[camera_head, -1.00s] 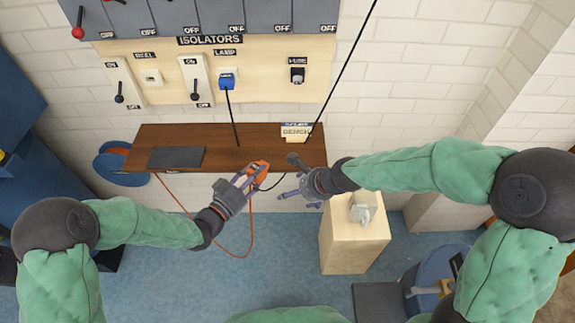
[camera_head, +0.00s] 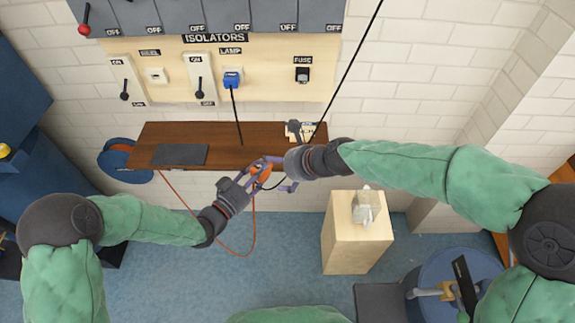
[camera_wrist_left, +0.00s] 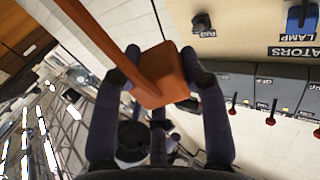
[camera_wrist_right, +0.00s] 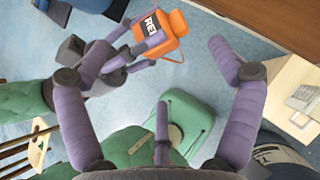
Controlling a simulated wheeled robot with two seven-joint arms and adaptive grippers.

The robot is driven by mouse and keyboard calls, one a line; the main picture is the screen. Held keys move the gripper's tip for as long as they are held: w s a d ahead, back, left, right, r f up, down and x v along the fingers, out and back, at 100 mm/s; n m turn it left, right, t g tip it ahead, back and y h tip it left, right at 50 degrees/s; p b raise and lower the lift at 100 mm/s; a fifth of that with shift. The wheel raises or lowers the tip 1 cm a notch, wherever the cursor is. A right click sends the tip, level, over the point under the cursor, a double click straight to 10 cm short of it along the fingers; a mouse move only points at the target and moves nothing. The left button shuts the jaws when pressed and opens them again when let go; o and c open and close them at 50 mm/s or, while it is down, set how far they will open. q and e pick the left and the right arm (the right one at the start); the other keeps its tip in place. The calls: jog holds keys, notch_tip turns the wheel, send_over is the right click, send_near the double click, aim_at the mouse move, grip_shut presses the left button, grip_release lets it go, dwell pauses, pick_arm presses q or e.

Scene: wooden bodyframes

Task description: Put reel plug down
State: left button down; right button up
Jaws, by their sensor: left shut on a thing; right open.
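The orange reel plug (camera_head: 262,172) is in front of the bench edge, with its orange cable hanging in a loop below it. My left gripper (camera_head: 254,174) is shut on the plug; in the left wrist view the plug (camera_wrist_left: 162,78) sits between both fingers. The right wrist view shows the plug (camera_wrist_right: 160,32) with a dark label reading "REE", partly cut off. My right gripper (camera_head: 276,172) is open and empty close beside the plug. Its spread fingers (camera_wrist_right: 158,75) show clear space between them, with the plug beyond them.
The brown bench (camera_head: 225,155) has a dark mat (camera_head: 180,154) at its left. The isolator panel above it holds a blue lamp plug (camera_head: 232,78) with a black cable. A wooden pedestal (camera_head: 350,250) stands at right. A blue reel (camera_head: 120,158) is at the bench's left.

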aim_at(267, 170)
jog(key=x, duration=0.6)
jog(key=shift+w+a+f, duration=0.15)
jog(key=c, duration=1.2)
pick_arm(q)
jog(key=c, duration=0.8)
grip_release()
pick_arm(e)
jog(key=shift+c, duration=1.1)
pick_arm(q)
jog(key=shift+o, duration=1)
pick_arm(e)
jog(key=c, duration=0.4)
pick_arm(q)
jog(key=shift+s, duration=0.1)
pick_arm(e)
jog(key=shift+c, duration=0.2)
